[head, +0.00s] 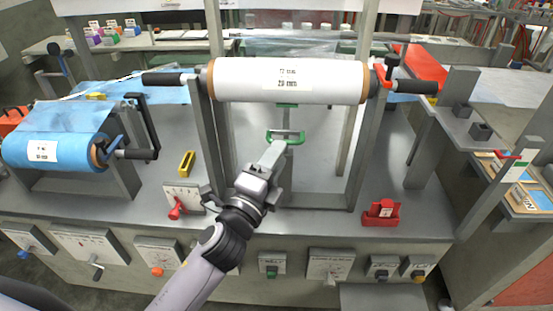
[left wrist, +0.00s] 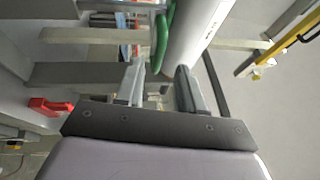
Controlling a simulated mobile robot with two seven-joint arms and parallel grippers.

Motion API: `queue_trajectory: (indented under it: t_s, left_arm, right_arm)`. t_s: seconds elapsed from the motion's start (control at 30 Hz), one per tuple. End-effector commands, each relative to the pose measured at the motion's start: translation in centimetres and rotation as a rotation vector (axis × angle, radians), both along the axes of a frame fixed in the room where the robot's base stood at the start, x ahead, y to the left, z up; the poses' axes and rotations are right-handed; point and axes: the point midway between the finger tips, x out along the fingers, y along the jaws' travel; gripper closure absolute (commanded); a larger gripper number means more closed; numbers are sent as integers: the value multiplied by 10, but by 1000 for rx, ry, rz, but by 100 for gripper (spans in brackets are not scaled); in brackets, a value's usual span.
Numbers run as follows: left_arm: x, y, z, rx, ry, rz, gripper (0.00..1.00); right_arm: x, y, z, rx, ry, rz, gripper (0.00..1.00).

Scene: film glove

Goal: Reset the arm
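My left gripper (head: 277,158) reaches up over the grey machine bench from the lower middle of the head view. Its fingers stand apart with a gap between them, as the left wrist view (left wrist: 160,70) shows, and I see nothing clasped. A green handle (head: 286,138) is just past the fingertips in the head view. The green part also shows in the left wrist view (left wrist: 161,40), near the fingertips; I cannot tell whether they touch. My right gripper is in neither view.
A white film roll (head: 290,82) spans the grey posts above my gripper. A blue roll (head: 55,150) is at left. A red lever (head: 175,212), a yellow block (head: 186,164) and a red holder (head: 381,214) are on the bench. Bare bench surface shows right of my gripper.

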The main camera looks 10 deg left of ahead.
Motion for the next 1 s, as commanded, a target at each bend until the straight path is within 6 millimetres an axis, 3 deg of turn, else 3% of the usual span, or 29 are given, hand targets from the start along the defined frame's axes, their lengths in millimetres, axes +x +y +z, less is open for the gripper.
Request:
queue_trajectory:
  t_s: [0.33, 0.47, 0.57, 0.67, 0.8, 0.9, 1.0]
  left_arm:
    - [0, 0, 0, 0, 1, 0, 62]
    - [-5, 5, -15, -57, 50, 0, 62]
    - [-19, 16, -50, -198, 167, 2, 62]
    - [-45, 31, -100, -427, 341, 24, 62]
    - [-98, 54, -170, -801, 594, 110, 62]
    - [-139, 67, -210, -1045, 738, 196, 62]
    - [-175, 76, -236, -1243, 839, 281, 62]
  right_arm:
    - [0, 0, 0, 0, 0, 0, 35]
    - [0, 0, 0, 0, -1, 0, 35]
    - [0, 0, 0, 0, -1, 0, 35]
    - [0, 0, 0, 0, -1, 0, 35]
    - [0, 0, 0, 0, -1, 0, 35]
    - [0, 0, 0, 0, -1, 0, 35]
    - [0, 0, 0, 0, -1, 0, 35]
